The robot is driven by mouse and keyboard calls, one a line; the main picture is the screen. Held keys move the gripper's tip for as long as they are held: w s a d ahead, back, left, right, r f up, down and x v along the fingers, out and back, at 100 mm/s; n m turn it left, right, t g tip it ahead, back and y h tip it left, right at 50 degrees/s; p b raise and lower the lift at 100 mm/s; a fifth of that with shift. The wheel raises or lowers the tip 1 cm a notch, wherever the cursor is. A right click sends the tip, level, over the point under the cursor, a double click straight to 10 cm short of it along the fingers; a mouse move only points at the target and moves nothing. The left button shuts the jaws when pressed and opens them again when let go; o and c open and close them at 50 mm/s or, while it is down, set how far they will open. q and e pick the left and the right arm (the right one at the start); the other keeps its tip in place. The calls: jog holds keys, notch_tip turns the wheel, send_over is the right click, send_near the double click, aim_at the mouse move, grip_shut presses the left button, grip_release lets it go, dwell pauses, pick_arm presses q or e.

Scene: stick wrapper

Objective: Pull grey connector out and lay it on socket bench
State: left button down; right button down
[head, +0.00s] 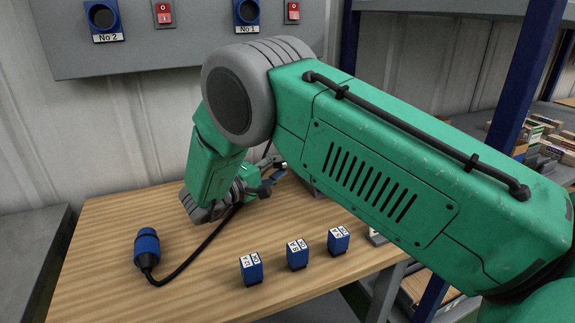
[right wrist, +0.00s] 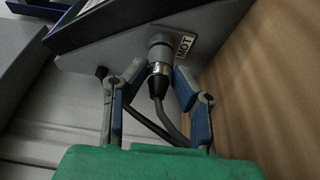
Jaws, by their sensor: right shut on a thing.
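The grey connector (right wrist: 157,82) shows in the right wrist view, with a metal collar and a black rear end. It sits at the round socket (right wrist: 158,52) beside a MOT label, and a cable runs from its rear. My right gripper (right wrist: 159,72) has its blue-padded fingers on both sides of the connector and is shut on it. In the head view my right gripper (head: 272,180) is low over the back of the wooden bench (head: 110,215), and my arm hides most of the connector there. My left gripper is not in view.
A blue connector (head: 147,245) with a black cable lies on the bench's left part. Three small blue labelled blocks, one of them in the middle (head: 297,257), stand along the front. A wall panel (head: 200,30) carries blue sockets No 2 and No 1 and red switches.

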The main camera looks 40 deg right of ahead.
aim_at(274, 166)
jog(key=shift+a, duration=0.3)
jog(key=shift+w+a, duration=0.1)
jog(key=shift+a, duration=0.25)
jog(key=shift+a, duration=0.15)
jog(key=shift+a, duration=0.15)
jog(key=shift+w+a, duration=0.15)
jog(key=shift+a, duration=0.45)
jog(key=shift+w+a, duration=0.2)
jog(key=shift+a, duration=0.45)
jog(key=shift+w+a, duration=0.15)
jog(key=shift+a, duration=0.8)
